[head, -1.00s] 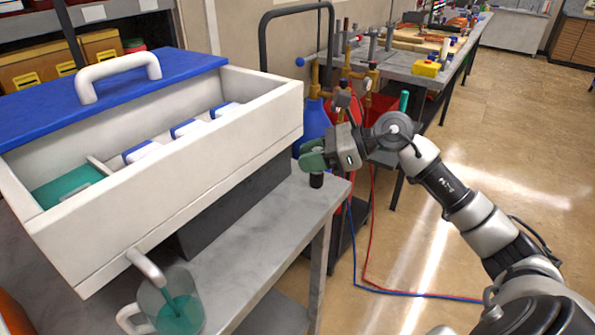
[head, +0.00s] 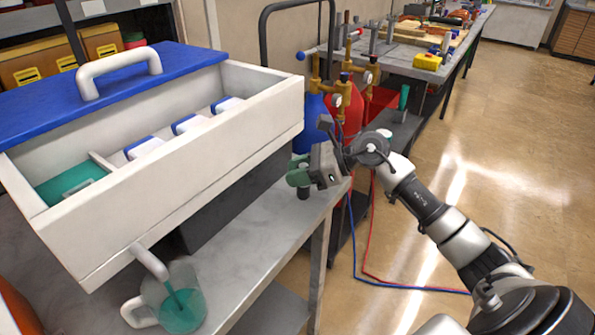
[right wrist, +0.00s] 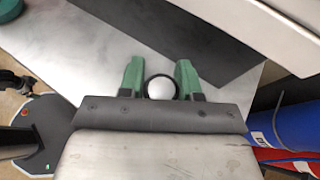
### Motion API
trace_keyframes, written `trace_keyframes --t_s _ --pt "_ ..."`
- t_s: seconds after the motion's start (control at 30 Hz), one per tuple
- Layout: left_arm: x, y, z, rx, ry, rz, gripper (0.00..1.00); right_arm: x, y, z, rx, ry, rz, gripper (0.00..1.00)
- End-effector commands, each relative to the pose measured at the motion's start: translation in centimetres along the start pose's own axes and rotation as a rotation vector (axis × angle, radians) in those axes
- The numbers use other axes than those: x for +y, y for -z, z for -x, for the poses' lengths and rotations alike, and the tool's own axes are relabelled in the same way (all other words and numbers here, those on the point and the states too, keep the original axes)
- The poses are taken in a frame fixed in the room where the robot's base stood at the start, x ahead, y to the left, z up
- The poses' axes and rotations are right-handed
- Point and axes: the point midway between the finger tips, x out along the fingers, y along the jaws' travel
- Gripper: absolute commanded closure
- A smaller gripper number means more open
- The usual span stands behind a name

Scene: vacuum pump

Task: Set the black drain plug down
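The black drain plug (head: 303,193) is upright at the right end of the grey table (head: 262,232), near its corner. My right gripper (head: 299,178) has its green fingers on either side of the plug, and the plug's lower part shows beneath them. In the right wrist view, the plug's pale round top with a dark rim (right wrist: 161,88) sits between the fingertips (right wrist: 160,78), with no clear gap on either side. I cannot tell whether the plug's underside touches the table. My left gripper is not in view.
A white cooler-like tank (head: 170,165) with a blue lid (head: 110,95) stands left of the plug on a dark block (head: 235,195). A clear mug (head: 180,300) with green liquid is under its spout. Blue and red cylinders (head: 345,105) stand behind the table.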

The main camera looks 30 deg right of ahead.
Motion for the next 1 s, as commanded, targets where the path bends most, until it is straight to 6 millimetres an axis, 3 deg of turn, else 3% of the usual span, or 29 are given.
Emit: trace_keyframes --t_s 0.03,0.13,0.53,1.0 --pt "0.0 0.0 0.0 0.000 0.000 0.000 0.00 0.0 -0.1 0.0 0.000 0.000 0.000 0.59" --pt "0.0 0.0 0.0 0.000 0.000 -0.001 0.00 0.0 -0.1 0.0 0.000 0.000 0.000 0.44" --pt "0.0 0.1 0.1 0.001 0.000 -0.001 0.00 0.0 -0.1 0.7 0.002 0.001 -0.001 0.44" --pt "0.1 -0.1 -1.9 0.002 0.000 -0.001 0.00 0.0 0.1 9.9 0.003 0.001 -0.001 0.44"
